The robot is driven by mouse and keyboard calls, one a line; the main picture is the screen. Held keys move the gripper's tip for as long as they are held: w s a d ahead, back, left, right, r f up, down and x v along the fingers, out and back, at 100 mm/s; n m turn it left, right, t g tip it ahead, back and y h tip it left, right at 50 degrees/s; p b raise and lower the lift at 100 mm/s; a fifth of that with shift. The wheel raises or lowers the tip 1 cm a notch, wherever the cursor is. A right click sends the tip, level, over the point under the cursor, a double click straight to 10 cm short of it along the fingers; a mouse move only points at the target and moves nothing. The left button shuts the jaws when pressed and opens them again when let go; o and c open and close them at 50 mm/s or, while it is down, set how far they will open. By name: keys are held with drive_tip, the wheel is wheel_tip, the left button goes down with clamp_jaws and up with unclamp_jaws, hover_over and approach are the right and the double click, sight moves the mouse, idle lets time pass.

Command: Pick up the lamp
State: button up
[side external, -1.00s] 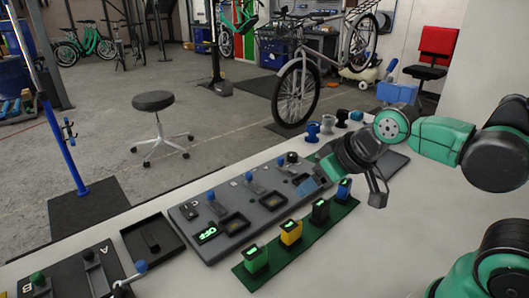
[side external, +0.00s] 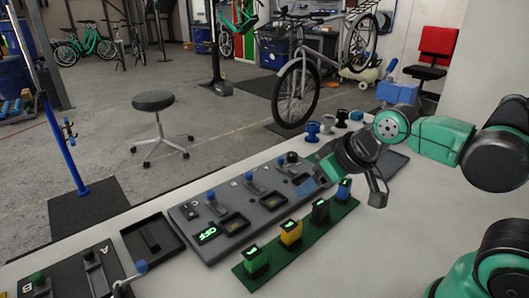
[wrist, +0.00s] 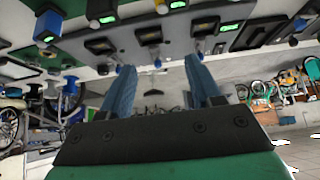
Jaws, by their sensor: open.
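I cannot tell for sure which thing is the lamp. Several small round-headed pieces stand at the back of the white bench: a dark blue one (side external: 313,131), a lighter blue one (side external: 327,124), a black one (side external: 342,118) and a pale one (side external: 356,116). Several upright boxes with lit green faces stand on a green strip: green (side external: 255,261), yellow (side external: 291,233), black (side external: 320,211) and blue (side external: 344,189). My gripper (side external: 314,183) is open above the grey panel's far end. In the wrist view its two blue fingers (wrist: 160,65) are apart with nothing between them.
The grey panel (side external: 225,215) has blue and black knobs and an OFF display. A black tray (side external: 152,238) and a lettered panel (side external: 70,278) lie to its left. The bench's right front is clear. A stool (side external: 155,104) and bikes stand on the floor beyond.

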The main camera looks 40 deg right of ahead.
sight(294, 224)
drive_tip(key=o, duration=0.5)
drive_tip(key=shift+c, duration=0.2)
drive_tip(key=f+g, duration=0.2)
drive_tip(key=w+a+f+g, duration=0.1)
drive_tip(key=f+g, duration=0.1)
drive_tip(key=w+a+f+g, duration=0.1)
drive_tip(key=f+g, duration=0.1)
drive_tip(key=shift+w+g, duration=0.2)
drive_tip(key=shift+g, duration=0.1)
drive_tip(key=shift+f+g, duration=0.3)
drive_tip(key=shift+f, duration=2.95)
